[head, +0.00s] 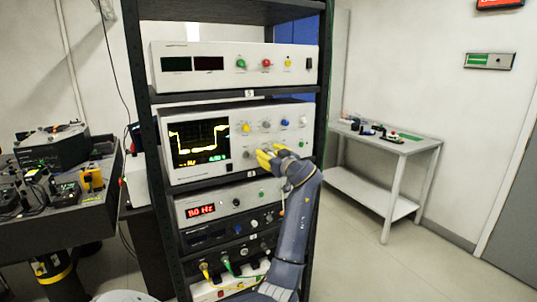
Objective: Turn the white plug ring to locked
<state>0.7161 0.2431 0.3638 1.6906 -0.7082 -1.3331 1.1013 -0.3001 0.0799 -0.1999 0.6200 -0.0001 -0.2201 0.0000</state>
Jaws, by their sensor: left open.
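My left gripper (268,158) has yellow fingers and is open in front of the lower right part of the screen instrument (209,170). Its arm rises from the bottom of the view. I cannot tell whether the fingers touch a control; they hide part of the panel. That panel has yellow (246,127), blue (285,122) and pale (303,120) controls. Lower in the rack, a yellow cable (206,275) and a green cable (227,264) run from plugs. I cannot make out which part is the white plug ring or its lock position. My right gripper is not in view.
The dark rack (140,110) has upright posts and stacked instruments, including a top unit (220,80) and a red number display (201,211). A cluttered bench (70,225) stands at left. A grey side table (395,145) stands at right, with open floor before it.

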